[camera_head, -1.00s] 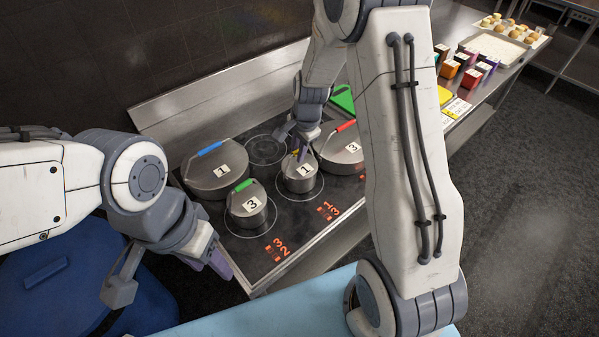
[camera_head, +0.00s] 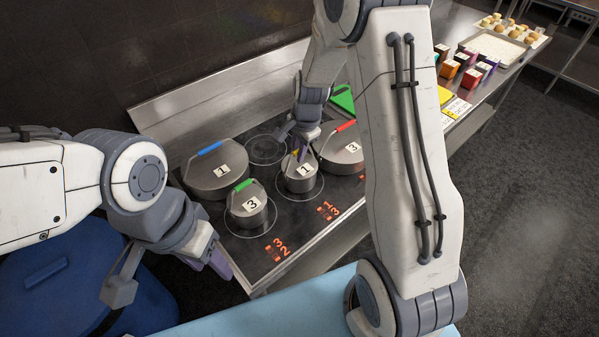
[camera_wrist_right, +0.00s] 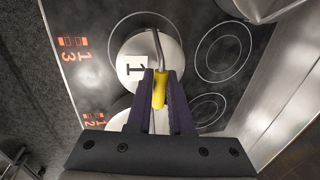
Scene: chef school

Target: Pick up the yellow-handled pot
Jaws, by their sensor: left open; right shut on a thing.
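The yellow-handled pot (camera_head: 300,184) is a small steel pot with a lid and a label reading 1. In the head view, my right gripper (camera_head: 301,152) comes down over the pot and partly hides the handle. My left gripper (camera_head: 208,268) is open and empty, in front of the stove at the left.
A green-handled pot (camera_head: 250,208) marked 3 stands close left. A blue-handled pot (camera_head: 213,178) is behind it, and a red-handled pot (camera_head: 342,152) stands to the right. A steel backsplash (camera_head: 220,88) rises behind the stove.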

